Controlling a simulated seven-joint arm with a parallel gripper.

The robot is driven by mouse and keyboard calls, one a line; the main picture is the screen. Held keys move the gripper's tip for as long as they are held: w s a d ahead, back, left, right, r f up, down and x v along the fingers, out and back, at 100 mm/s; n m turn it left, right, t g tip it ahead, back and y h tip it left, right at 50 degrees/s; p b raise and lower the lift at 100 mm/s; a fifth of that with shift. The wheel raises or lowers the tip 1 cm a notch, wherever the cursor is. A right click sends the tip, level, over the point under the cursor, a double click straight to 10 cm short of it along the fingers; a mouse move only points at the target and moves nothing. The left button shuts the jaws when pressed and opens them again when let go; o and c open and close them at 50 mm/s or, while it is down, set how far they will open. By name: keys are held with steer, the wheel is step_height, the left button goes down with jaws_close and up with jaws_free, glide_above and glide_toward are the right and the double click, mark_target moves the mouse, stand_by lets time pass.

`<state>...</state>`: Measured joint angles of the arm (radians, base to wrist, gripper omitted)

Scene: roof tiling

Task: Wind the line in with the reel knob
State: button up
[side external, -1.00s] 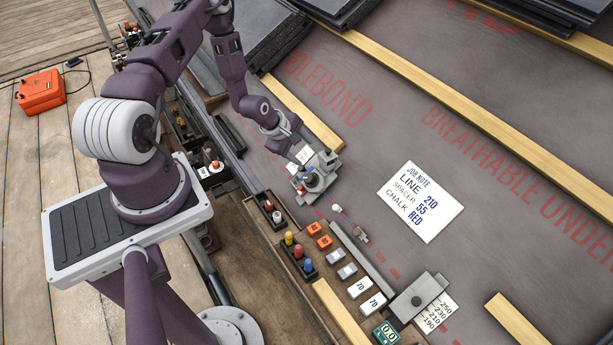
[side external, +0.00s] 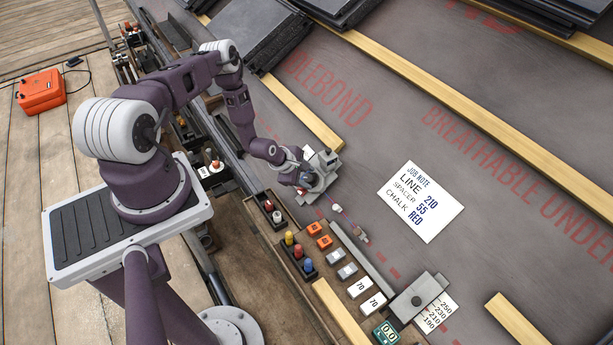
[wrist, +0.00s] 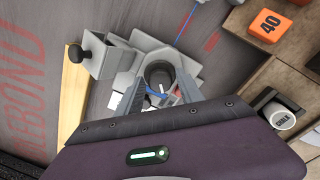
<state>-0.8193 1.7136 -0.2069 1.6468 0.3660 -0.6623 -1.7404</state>
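The chalk-line reel is a grey body (side external: 318,187) on the membrane, with a blue line (wrist: 189,22) leading away from it. Its dark round knob (wrist: 158,72) stands between the two fingers of my gripper (wrist: 160,84) in the wrist view. The fingers are close against both sides of the knob, though the contact is partly hidden. In the side view my gripper (side external: 305,180) is down over the reel, and my wrist covers part of it. The line's end piece (side external: 362,238) lies near the metal strip.
A grey block with a black knob (wrist: 78,53) is beside the reel. A batten (side external: 300,112) lies behind. A job note (side external: 420,202) lies right, on open membrane.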

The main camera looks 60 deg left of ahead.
jaws_close()
steer(key=shift+m, duration=0.4)
steer(key=m, duration=0.4)
steer(key=shift+m, duration=0.4)
steer(key=m, duration=0.6)
steer(key=shift+s+f, duration=0.1)
steer(key=m, duration=0.7)
steer(key=shift+s+a+m+t, duration=0.1)
steer(key=shift+m+t, duration=0.2)
steer(key=m, duration=0.6)
steer(key=shift+m, duration=0.3)
